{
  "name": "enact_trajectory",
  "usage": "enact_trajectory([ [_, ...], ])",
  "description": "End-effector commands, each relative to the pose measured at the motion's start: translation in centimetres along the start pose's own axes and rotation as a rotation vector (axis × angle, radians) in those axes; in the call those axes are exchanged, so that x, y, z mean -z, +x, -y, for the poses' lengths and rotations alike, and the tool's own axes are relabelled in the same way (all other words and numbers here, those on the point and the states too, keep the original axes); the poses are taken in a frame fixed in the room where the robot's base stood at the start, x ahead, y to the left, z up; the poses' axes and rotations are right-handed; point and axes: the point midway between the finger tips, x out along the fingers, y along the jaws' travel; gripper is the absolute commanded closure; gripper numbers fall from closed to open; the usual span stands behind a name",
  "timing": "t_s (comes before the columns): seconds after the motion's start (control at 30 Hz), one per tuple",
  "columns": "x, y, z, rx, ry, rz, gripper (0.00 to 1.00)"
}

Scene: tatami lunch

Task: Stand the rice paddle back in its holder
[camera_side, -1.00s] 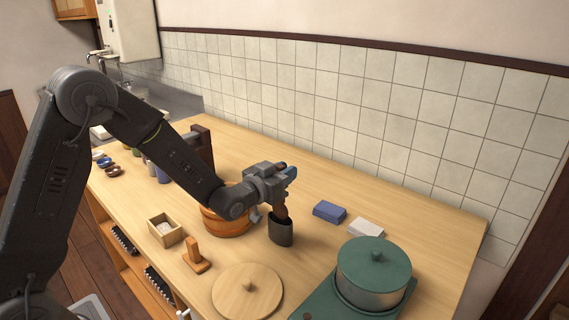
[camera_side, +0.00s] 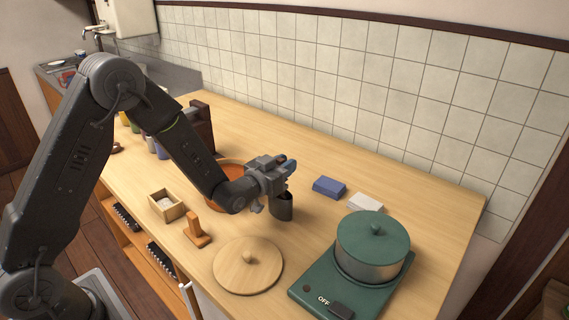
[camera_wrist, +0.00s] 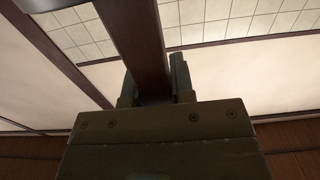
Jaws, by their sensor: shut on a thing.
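The rice paddle shows in the wrist view as a dark brown strip (camera_wrist: 138,42) between my fingers. My gripper (camera_side: 286,170) is shut on it; both fingers also show in the wrist view (camera_wrist: 154,84). The dark holder (camera_side: 282,208), an upright oval cup, stands on the counter directly below my gripper. In the side view little of the paddle shows between my gripper and the holder's mouth, and its lower end is hidden. I cannot tell how deep it sits or whether it touches the bottom.
A blue block (camera_side: 329,187) and a white block (camera_side: 365,203) lie right of the holder. A wooden lid (camera_side: 248,265), stand (camera_side: 196,235) and small box (camera_side: 166,207) are in front. An orange-brown tub (camera_side: 219,201) is behind my wrist.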

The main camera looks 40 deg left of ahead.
Motion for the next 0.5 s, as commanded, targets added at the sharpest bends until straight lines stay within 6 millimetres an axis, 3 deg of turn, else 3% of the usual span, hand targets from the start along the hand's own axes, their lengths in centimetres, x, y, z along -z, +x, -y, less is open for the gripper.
enact_trajectory([
  [0.5, -0.82, 0.01, 0.0, 0.0, 0.0, 0.001, 1.0],
])
